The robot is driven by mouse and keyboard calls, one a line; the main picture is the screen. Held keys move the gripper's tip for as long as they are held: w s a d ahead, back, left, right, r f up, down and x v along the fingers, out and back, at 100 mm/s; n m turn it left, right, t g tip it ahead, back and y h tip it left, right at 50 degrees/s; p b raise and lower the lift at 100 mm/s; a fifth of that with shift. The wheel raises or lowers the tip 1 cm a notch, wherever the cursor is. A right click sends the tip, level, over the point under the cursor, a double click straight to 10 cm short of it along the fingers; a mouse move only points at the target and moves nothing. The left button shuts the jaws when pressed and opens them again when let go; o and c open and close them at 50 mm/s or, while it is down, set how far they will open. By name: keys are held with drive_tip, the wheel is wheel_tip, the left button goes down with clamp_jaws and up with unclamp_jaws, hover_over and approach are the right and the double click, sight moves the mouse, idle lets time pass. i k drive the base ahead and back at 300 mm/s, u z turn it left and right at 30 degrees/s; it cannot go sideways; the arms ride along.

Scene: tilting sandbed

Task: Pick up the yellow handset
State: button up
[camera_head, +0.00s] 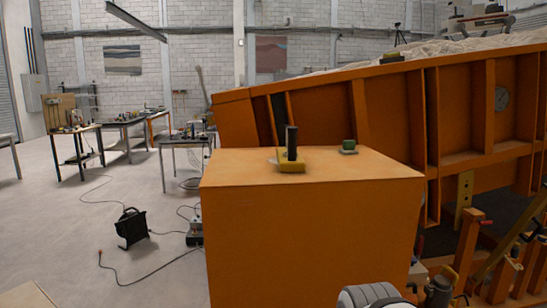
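A yellow handset (292,166) with a dark upright part stands on the top of the orange box (312,228), left of the middle of that top. A pale flat piece shows at its left edge. Its finer shape is too small to tell. My gripper is not in view. A rounded grey-white part at the bottom edge may be my own arm, but I cannot tell for sure.
A small green block (348,145) on a pale base sits right of the handset, towards the back. The large orange sandbed frame (388,110) rises behind and to the right. A black floor unit (131,228) with cables lies left. Worktables (187,142) stand further back.

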sight(292, 160)
drive_tip(key=i, duration=0.95)
drive_tip(key=u, duration=0.05)
